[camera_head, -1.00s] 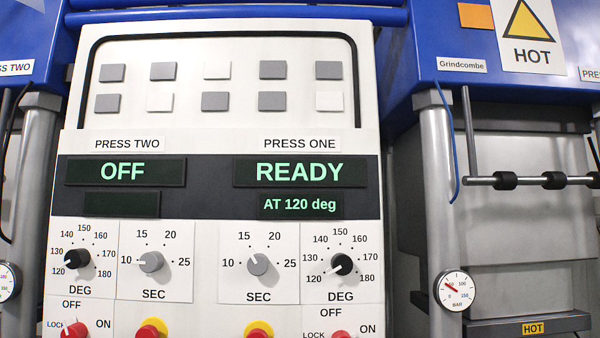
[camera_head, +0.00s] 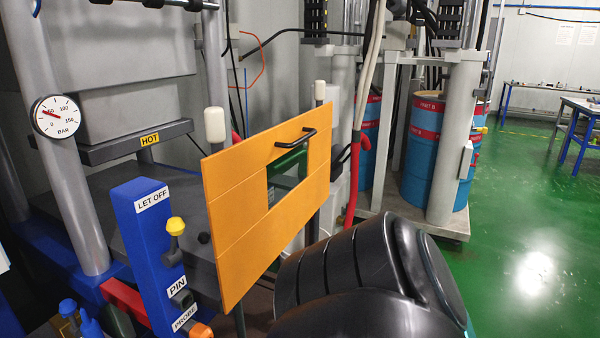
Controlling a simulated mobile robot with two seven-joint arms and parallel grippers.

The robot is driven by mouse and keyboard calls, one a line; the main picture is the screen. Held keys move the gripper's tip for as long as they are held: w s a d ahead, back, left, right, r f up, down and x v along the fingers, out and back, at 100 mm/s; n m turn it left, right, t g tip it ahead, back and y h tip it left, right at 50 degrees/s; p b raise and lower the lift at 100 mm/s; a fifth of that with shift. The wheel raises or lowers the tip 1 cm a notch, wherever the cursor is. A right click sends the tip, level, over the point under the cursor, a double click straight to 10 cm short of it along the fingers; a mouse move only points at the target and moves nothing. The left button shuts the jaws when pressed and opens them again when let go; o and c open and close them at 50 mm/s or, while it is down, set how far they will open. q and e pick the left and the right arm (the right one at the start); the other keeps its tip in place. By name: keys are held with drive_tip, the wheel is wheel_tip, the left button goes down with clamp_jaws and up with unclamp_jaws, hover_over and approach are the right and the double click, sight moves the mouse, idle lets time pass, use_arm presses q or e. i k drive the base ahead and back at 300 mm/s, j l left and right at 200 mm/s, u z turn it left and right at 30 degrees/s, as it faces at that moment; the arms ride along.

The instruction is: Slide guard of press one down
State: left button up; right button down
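The guard is an orange panel (camera_head: 245,222) with a rectangular window and a black bar handle (camera_head: 296,139) along its top part. It stands upright at the front right side of the press, between two rods with white caps, the left cap (camera_head: 215,125) and the right cap (camera_head: 320,91). Part of a green object shows through the window. A black ribbed link of my arm fills the lower right and hides what is behind it. Neither of my grippers shows, and nothing of mine is seen touching the handle.
A blue post (camera_head: 150,235) labelled LET OFF, PIN and PROBE stands left of the guard, with a yellow knob (camera_head: 176,226). A pressure gauge (camera_head: 57,116) and a HOT label (camera_head: 150,139) are on the press. Blue drums (camera_head: 425,150) stand behind. Green floor (camera_head: 530,230) is open at right.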

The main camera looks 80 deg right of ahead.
sight(246, 238)
drive_tip(key=z, duration=2.45)
